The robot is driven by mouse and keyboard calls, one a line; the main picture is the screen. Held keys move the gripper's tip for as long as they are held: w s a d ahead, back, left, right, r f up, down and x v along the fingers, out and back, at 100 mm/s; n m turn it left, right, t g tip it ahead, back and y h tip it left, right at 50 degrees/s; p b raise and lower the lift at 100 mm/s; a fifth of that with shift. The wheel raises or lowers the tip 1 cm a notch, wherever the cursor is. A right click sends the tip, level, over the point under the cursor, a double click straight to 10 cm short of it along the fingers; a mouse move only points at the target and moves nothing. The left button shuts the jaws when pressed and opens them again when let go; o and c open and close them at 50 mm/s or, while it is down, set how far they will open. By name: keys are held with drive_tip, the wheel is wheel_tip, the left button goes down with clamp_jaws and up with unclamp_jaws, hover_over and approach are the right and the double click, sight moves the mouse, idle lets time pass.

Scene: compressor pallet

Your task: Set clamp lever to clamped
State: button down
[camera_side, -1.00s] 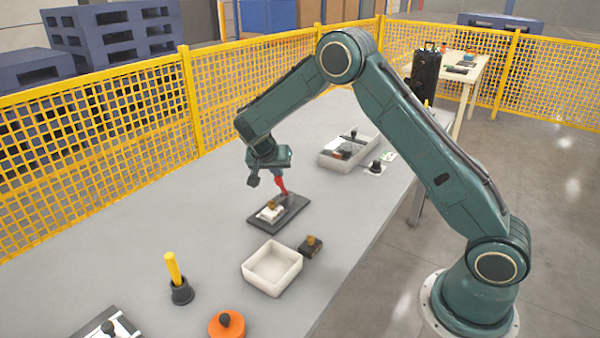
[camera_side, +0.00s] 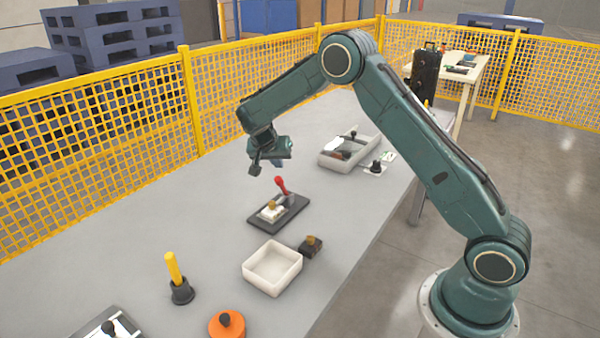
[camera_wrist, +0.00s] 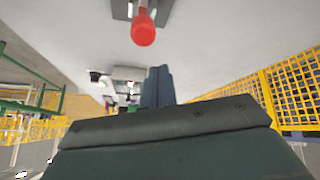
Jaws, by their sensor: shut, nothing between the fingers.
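The clamp lever (camera_side: 282,186) has a red handle and stands tilted up from a dark base plate (camera_side: 264,228) on the grey table. A small white block with a brass-coloured top (camera_side: 271,210) sits on the plate beside the lever. In the wrist view the red handle end (camera_wrist: 144,30) shows at the top, apart from the fingers. My gripper (camera_side: 278,163) is above the lever, with a gap between its fingertips and the red handle. The fingers also show in the wrist view (camera_wrist: 158,84), closed together and empty.
An empty white tray (camera_side: 272,268) and a dark block with a brass knob (camera_side: 311,246) stand in front of the plate. A yellow peg (camera_side: 173,268) and an orange disc (camera_side: 227,325) are nearer. The table left of the plate is clear.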

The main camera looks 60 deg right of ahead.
drive_tip(key=a+v, duration=0.1)
drive_tip(key=v, duration=0.8)
drive_tip(key=shift+a, duration=0.15)
